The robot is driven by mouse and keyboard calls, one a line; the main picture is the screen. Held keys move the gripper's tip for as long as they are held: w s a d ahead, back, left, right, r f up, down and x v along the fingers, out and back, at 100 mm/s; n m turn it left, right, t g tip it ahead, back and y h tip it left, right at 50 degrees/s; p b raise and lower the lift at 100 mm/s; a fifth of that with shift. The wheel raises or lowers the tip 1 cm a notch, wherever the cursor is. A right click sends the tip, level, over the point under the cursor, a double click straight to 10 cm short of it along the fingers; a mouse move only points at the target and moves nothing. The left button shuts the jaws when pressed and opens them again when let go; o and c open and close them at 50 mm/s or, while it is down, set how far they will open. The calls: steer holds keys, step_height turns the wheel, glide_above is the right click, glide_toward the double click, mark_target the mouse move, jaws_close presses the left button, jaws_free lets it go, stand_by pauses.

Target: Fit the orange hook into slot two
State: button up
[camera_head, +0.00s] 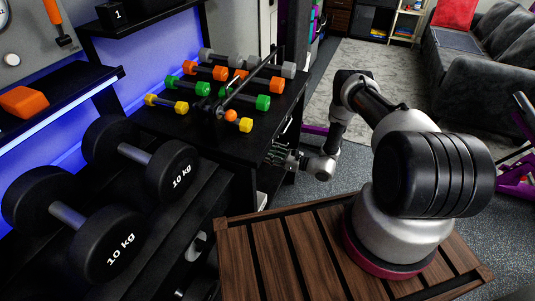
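An orange piece (53,13) with a dark lower end is on the grey panel at the upper left; I cannot tell for sure that it is the hook. A black block marked "1" (113,15) sits on a dark shelf to its right. No slot marked two is visible to me. My gripper (282,157) is low beside the right side of the black dumbbell table, well away from the orange piece. It is small and dark here, and I cannot tell whether its fingers are open or shut.
The black table (205,130) carries several grey, orange, green and yellow dumbbells and a bar with an orange ball (231,115). Large 10 kg dumbbells (110,245) stand at the lower left. An orange block (22,101) lies on the left shelf. Open floor lies right of the table.

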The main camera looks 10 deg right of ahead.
steer(key=v, duration=1.1)
steer(key=s+a+f+n+g+y, duration=0.1)
steer(key=s+a+f+n+g, duration=0.15)
steer(key=s+g, duration=0.55)
steer(key=s+r+n+g, duration=0.2)
steer(key=s+r+n, duration=0.1)
steer(key=s+r, duration=0.3)
steer(key=s+d+r+n+g+h, duration=0.2)
steer(key=d+r+n+h, duration=0.25)
steer(key=r, duration=0.55)
steer(key=s+d+r+n+g+h, duration=0.1)
steer(key=s+d+r+n+h, duration=0.3)
steer(key=r, duration=0.7)
steer(key=s+d+r+n+g+h, duration=0.1)
steer(key=d+r+n+g+h, duration=0.3)
steer(key=r, duration=0.6)
steer(key=s+a+r+n+t+h, duration=0.1)
steer(key=s+r+n+t, duration=0.2)
steer(key=r, duration=0.7)
steer(key=s+a+r+n+t+h, duration=0.1)
steer(key=s+r+n+t+h, duration=0.1)
steer(key=s+r+n+t, duration=0.2)
step_height(320, 180, up, 7)
steer(key=s+t, duration=0.1)
steer(key=t, duration=0.2)
steer(key=shift+f+t, duration=0.25)
steer(key=shift+t, duration=0.15)
